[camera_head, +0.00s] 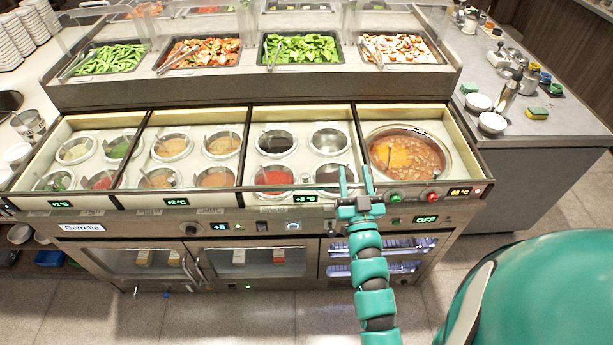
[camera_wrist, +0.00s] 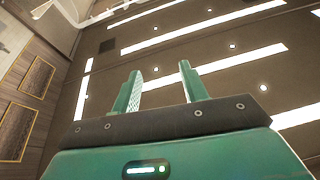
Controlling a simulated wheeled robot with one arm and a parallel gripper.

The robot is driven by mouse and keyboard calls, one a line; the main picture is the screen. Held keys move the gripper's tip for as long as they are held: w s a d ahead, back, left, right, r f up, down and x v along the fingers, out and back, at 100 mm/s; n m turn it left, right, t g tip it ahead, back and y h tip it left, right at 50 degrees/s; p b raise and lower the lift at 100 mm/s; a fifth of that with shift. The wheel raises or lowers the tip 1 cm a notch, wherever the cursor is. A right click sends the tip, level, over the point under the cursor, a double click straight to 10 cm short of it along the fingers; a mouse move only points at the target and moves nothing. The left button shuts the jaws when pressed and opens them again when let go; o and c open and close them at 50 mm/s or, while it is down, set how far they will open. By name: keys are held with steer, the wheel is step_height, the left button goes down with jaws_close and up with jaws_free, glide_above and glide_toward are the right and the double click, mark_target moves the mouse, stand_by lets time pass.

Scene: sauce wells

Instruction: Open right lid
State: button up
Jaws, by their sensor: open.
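The right compartment (camera_head: 440,127) of the sauce counter holds a large round pot of bean soup (camera_head: 408,150) with a yellow topping. A dark frame edges this compartment; I cannot tell whether a clear lid lies over it. My gripper (camera_head: 354,172) is open, its two fingers pointing up, apart and with nothing between them. In the head view it overlaps the front edge of the counter, at the front left corner of the right compartment. Contact there cannot be told. The wrist view shows the same open fingers (camera_wrist: 160,75) against the ceiling, with no lid in sight.
To the left are three more compartments with several small sauce wells (camera_head: 274,142). A raised shelf (camera_head: 250,92) behind carries food trays. Green and red buttons (camera_head: 432,197) sit on the front right edge. A side counter (camera_head: 560,118) with bowls stands at right. Floor (camera_head: 270,320) shows in front.

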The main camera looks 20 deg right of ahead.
step_height(320, 180, down, 3)
steer(key=w+a+n+g+y, duration=0.1)
steer(key=a+n+g+y, duration=0.1)
steer(key=g+y, duration=0.15)
steer(key=n+g+y, duration=0.2)
steer(key=g+y, duration=0.1)
steer(key=g, duration=0.2)
glide_toward(307, 178)
steer(key=shift+h, duration=0.25)
steer(key=p+x, duration=0.1)
steer(key=x, duration=0.3)
steer(key=p+x, duration=0.2)
steer(key=x, duration=0.2)
steer(key=shift+a+r, duration=0.15)
steer(key=shift+r, duration=0.1)
steer(key=shift+x, duration=0.9)
steer(key=shift+f, duration=0.15)
jaws_close()
